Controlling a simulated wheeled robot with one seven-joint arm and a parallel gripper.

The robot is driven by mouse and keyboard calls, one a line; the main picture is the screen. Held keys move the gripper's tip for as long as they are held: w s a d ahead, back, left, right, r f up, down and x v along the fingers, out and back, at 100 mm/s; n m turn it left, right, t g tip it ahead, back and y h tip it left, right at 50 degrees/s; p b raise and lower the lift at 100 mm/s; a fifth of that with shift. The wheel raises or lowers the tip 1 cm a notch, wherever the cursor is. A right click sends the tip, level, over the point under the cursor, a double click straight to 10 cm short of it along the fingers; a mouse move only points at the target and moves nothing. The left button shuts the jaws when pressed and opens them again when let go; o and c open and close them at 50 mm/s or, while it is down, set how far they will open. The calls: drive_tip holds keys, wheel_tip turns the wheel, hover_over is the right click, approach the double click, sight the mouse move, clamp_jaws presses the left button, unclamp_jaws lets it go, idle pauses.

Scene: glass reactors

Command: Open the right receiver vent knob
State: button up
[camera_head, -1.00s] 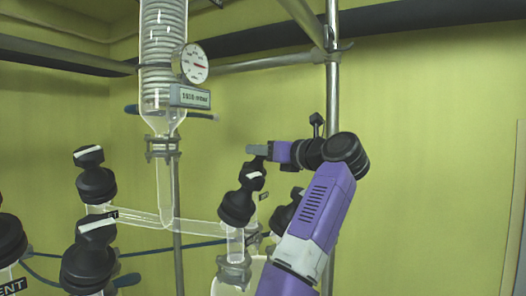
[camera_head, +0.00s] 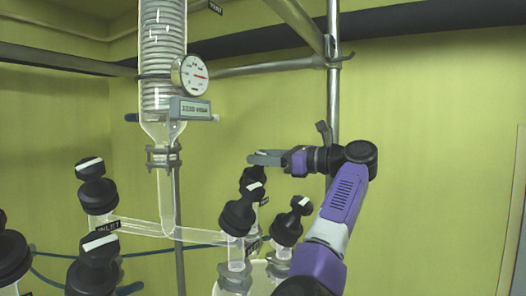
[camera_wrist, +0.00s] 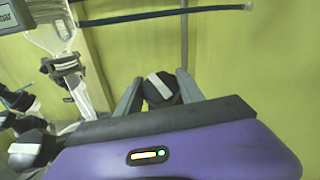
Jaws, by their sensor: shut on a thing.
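My gripper (camera_head: 262,158) reaches in from the right, over the glassware. In the head view its grey fingers are at the top of a black knob (camera_head: 252,178). The wrist view shows this knob (camera_wrist: 161,89) from above, with a white stripe on its cap, between my two fingers (camera_wrist: 158,92). My gripper is shut on it. Its stem and any label are hidden in the wrist view. A second black knob (camera_head: 238,214) with a white stripe stands just in front, and a third (camera_head: 287,229) stands to the right.
More black knobs (camera_head: 97,194) stand at the left, near an INLET label (camera_head: 107,226). A coiled glass condenser (camera_head: 163,45) with a dial gauge (camera_head: 190,75) stands left of my gripper. A metal pole (camera_head: 333,100) rises behind my arm. The right side is open before the wall.

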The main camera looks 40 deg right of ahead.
drive_tip(key=shift+r+n+g+y+p, duration=0.1)
drive_tip(key=shift+n+g+y+p, duration=0.8)
drive_tip(key=shift+n+y, duration=0.5)
drive_tip(key=shift+n, duration=0.3)
drive_tip(key=o, duration=1.4)
drive_tip(key=shift+f+h, duration=0.2)
drive_tip(key=shift+h, duration=0.1)
